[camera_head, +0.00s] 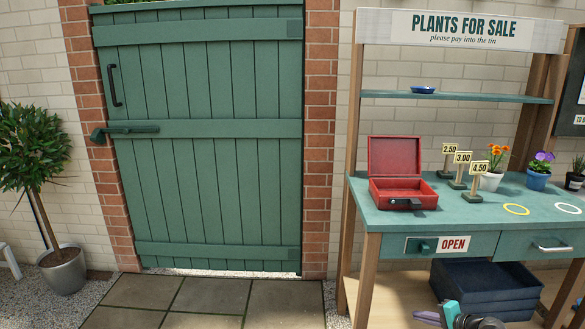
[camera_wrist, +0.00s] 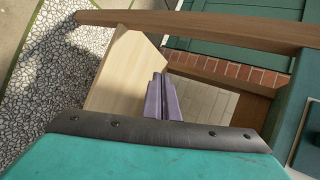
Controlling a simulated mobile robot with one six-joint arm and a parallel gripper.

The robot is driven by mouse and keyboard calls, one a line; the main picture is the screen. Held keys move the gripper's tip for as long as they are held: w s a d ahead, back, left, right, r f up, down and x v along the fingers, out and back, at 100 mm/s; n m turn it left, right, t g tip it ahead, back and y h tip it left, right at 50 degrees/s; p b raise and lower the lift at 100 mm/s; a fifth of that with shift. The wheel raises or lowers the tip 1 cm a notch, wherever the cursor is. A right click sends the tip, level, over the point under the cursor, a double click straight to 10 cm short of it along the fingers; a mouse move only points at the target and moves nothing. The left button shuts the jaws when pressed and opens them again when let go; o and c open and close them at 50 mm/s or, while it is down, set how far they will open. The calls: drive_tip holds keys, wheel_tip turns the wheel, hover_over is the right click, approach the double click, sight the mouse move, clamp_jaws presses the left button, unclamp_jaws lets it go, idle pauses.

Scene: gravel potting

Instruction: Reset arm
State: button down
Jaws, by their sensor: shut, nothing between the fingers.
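My gripper (camera_head: 420,315) shows at the bottom edge of the head view, low in front of the stall's lower shelf. Only its purple fingers and part of my arm show there. In the wrist view the two purple fingers (camera_wrist: 160,78) lie together, shut, with nothing held between them. The wrist view is tilted and shows pale board, a wooden rail and gravel beyond the fingers.
The green stall table (camera_head: 460,208) bears an open red cash box (camera_head: 402,190), price signs (camera_head: 459,168) and potted flowers (camera_head: 491,180). A dark blue crate (camera_head: 487,285) stands on the lower shelf (camera_head: 395,292). Paving (camera_head: 205,295) before the green gate (camera_head: 210,150) is clear.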

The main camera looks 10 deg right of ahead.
drive_tip(key=s+a+f+n+g+y+p, duration=0.1)
drive_tip(key=s+a+f+n+g+p, duration=0.2)
drive_tip(key=a, duration=0.7)
drive_tip(key=s+a+f+n+g+p, duration=0.1)
drive_tip(key=s+a+f+g, duration=0.3)
drive_tip(key=a, duration=0.5)
drive_tip(key=s+a+f+n+g+y+p, duration=0.1)
drive_tip(key=s+a+f+n+g+p, duration=0.1)
drive_tip(key=a+f, duration=0.6)
drive_tip(key=s+a+n+g+h+p, duration=0.3)
drive_tip(key=s+a, duration=0.3)
drive_tip(key=s, duration=0.6)
drive_tip(key=s+a+n+g+h+p, duration=0.3)
drive_tip(key=s+a, duration=0.4)
drive_tip(key=s, duration=0.6)
drive_tip(key=shift+a+f+n+g+p, duration=0.15)
drive_tip(key=shift+a+n+g+p, duration=0.15)
drive_tip(key=shift+n+g, duration=0.65)
drive_tip(key=shift+n+t, duration=0.25)
